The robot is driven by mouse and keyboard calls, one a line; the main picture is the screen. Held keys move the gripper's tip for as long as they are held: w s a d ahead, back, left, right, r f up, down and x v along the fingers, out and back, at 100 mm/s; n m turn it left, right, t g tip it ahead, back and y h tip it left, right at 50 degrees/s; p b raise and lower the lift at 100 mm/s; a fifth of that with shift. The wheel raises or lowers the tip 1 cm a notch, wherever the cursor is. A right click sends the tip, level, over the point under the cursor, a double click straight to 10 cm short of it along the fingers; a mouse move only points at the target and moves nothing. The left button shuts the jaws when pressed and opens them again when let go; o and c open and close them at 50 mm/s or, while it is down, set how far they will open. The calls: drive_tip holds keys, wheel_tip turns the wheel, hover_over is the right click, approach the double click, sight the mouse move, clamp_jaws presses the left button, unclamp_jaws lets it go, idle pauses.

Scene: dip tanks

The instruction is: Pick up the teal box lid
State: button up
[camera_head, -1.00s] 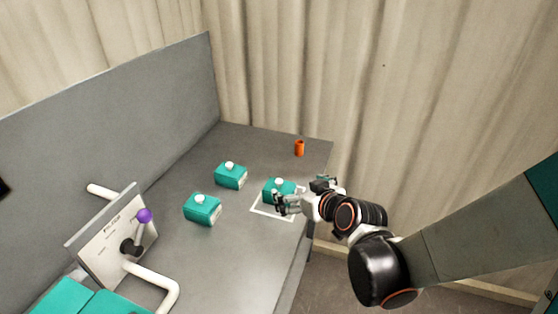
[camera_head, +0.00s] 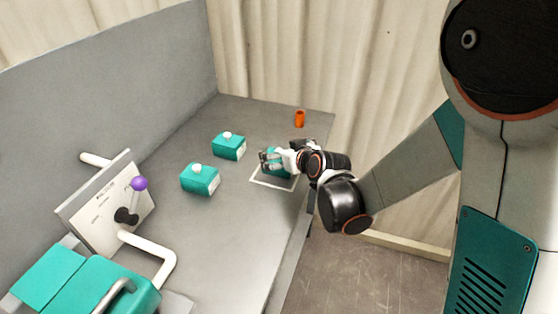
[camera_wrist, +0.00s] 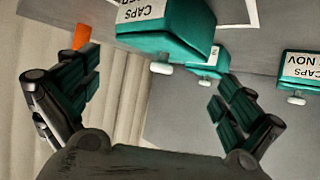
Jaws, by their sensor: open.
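Three teal boxes with white-knobbed teal lids are on the grey bench. One box (camera_head: 278,169) stands at the white square outline and is mostly hidden by my gripper (camera_head: 268,160). The others are the back box (camera_head: 229,147) and the front box (camera_head: 200,180). In the wrist view the nearest box (camera_wrist: 180,40), labelled "CAPS", appears upside down with its white knob (camera_wrist: 161,69) toward me. My gripper (camera_wrist: 155,74) is open, its fingers spread on either side of that knob in the picture. I see no contact with the lid.
An orange cup (camera_head: 300,118) stands near the bench's far right corner. A control panel (camera_head: 108,205) with a purple-knobbed lever (camera_head: 139,184) and a white rail are at the left. A grey wall backs the bench. Bare bench lies in front of the boxes.

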drive_tip(key=shift+x, duration=0.75)
drive_tip(key=shift+c, duration=0.2)
drive_tip(key=shift+s+r, duration=0.1)
drive_tip(key=shift+s, duration=0.05)
drive_tip(key=c, duration=1.3)
drive_tip(key=shift+o, duration=0.2)
